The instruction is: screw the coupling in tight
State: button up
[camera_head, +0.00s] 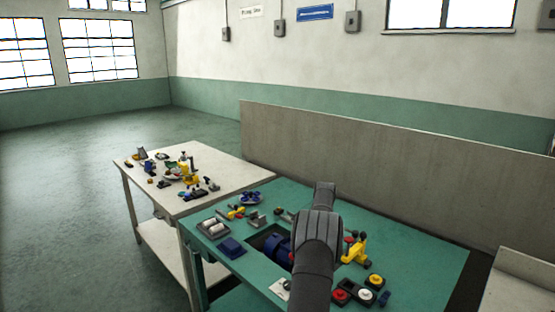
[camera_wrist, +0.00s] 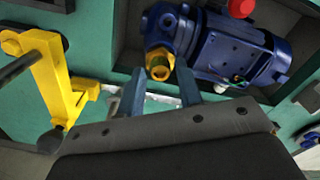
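The coupling (camera_wrist: 160,65) is a brass-yellow ring-shaped fitting at the end of the blue pump (camera_wrist: 232,48), in the wrist view. The pump lies in a recess of the green bench, and part of it shows in the head view (camera_head: 277,246). My gripper (camera_wrist: 160,72) has its two blue-grey fingers apart, with the tips on either side of the coupling. A small gap shows at the left fingertip, and I see no clear grip on the coupling. How far the coupling is screwed in cannot be told. In the head view my arm hides the gripper and coupling.
A yellow stand with a grey bar (camera_wrist: 50,85) rises close to the left of my gripper; it also shows in the head view (camera_head: 355,251). Red, white and yellow buttons (camera_head: 365,295) sit at the front. A blue box (camera_head: 231,248) and grey tray (camera_head: 202,230) lie left.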

jog(key=shift+f, duration=0.45)
jog(key=shift+c, duration=0.2)
jog(key=c, duration=0.6)
